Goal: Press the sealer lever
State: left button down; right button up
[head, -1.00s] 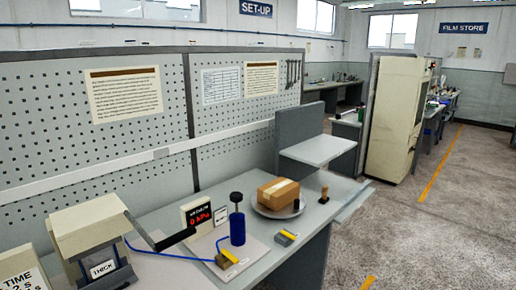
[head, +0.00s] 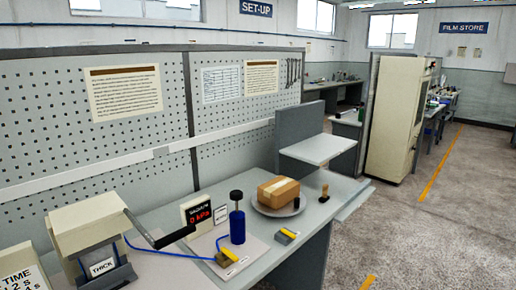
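The sealer (head: 92,232) is a cream box at the lower left of the head view, on the bench, with a plate reading THICK on its front. Its dark lever (head: 157,233) reaches out from its right side and ends in a black grip (head: 175,236). The lever slopes down toward the right, and its grip hangs clear above the bench. Neither of my grippers is in the head view, and nothing touches the lever.
Right of the lever stand a 0 kPa display (head: 198,215), a blue pump (head: 237,224) and a brass-coloured block (head: 227,258) with a blue hose. A cardboard box (head: 278,191) sits on a round plate (head: 262,209).

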aim_at(82, 228)
jog(key=u, duration=1.3)
